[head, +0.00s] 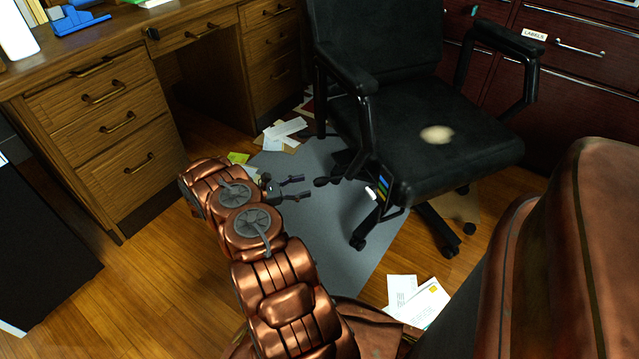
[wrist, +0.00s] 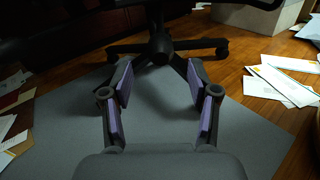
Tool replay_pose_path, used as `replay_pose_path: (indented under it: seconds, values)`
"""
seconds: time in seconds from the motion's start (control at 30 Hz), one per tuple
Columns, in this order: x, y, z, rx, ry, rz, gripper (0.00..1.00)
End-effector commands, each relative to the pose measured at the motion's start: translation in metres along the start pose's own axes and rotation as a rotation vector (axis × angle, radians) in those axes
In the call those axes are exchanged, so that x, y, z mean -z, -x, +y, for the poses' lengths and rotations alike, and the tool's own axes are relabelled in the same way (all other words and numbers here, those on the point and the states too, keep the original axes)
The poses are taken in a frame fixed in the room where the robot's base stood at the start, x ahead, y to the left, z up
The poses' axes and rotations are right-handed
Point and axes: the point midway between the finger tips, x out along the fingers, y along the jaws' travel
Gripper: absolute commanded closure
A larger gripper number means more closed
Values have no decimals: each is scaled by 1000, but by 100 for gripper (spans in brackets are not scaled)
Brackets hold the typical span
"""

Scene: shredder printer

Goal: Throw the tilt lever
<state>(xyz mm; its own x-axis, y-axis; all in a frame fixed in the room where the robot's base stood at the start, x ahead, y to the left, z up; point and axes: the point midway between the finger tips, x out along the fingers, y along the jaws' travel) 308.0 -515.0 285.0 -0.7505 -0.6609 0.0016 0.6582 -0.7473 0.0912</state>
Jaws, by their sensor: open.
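The black office chair (head: 415,135) stands right of centre in the head view. A dark lever with a paddle-shaped end (head: 326,181) sticks out to the left from under its seat. My gripper (head: 304,187) is open and empty, just left of the paddle, and looks apart from it. In the wrist view, my gripper (wrist: 159,85) has its two purple-padded fingers spread, with the chair's base (wrist: 163,46) beyond them. I cannot make out the lever clearly in the wrist view.
A wooden desk (head: 95,100) stands at the left and dark red drawers (head: 570,50) at the back right. A grey mat (head: 325,240) lies under the chair. Loose papers (head: 415,298) lie on the floor. A brown leather surface (head: 570,260) fills the right foreground.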

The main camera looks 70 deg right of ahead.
Motion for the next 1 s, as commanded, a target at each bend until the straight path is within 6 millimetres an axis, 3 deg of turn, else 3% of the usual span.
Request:
replay_pose_path:
  seconds: [0.2,0.43,0.83,1.0]
  values:
    - [3,-33,-2,3,2,0,40]
    - [1,-57,0,1,-1,2,40]
    - [0,-64,-1,0,0,1,40]
    - [0,-64,-1,0,0,1,58]
